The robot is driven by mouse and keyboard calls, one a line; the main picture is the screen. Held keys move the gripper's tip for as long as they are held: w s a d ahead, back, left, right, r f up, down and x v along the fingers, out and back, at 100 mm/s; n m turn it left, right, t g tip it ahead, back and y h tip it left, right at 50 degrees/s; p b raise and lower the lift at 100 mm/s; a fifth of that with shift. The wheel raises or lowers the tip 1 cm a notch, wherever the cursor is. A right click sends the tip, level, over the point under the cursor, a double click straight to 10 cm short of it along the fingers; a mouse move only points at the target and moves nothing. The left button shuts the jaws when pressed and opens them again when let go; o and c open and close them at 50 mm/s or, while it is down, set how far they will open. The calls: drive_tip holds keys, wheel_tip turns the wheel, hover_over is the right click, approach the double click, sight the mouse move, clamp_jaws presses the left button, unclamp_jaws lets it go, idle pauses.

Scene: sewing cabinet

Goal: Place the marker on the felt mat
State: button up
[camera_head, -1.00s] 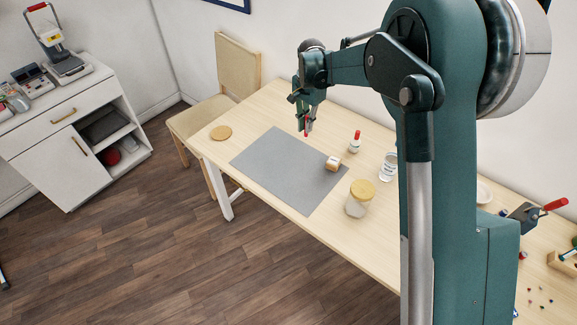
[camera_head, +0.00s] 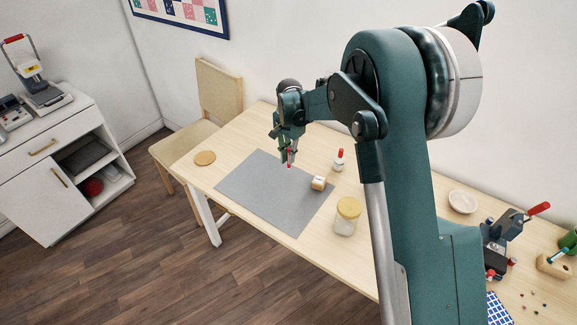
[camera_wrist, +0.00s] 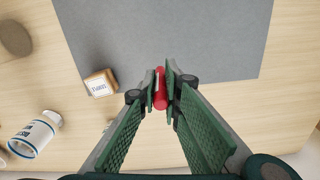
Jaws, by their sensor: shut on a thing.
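My gripper (camera_head: 289,157) is shut on the marker (camera_head: 290,161), a red stick that points down between the fingertips. In the wrist view the red marker (camera_wrist: 160,88) sits between my two green finger pads. The grey felt mat (camera_head: 262,195) lies flat on the table. In the head view my gripper is over the mat's far right edge area. In the wrist view the mat (camera_wrist: 210,50) fills the top middle, and the marker tip shows close to its edge. Whether the marker touches the mat I cannot tell.
A small wooden block (camera_head: 318,183) stands on the mat's right edge. A round cork coaster (camera_head: 205,158) lies at left. The mat's middle is clear.

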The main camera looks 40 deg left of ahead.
sight(289, 167)
drive_tip(key=shift+f, duration=0.25)
drive_tip(key=shift+f, duration=1.85)
drive_tip(key=shift+f+b, duration=0.1)
drive_tip(key=shift+b, duration=0.2)
drive_tip(key=o, duration=0.7)
drive_tip(key=shift+c, duration=0.2)
wheel_tip(289, 167, up, 12)
drive_tip(key=shift+r+p, duration=0.15)
drive_tip(key=shift+p, duration=0.5)
drive_tip(key=shift+d, duration=0.1)
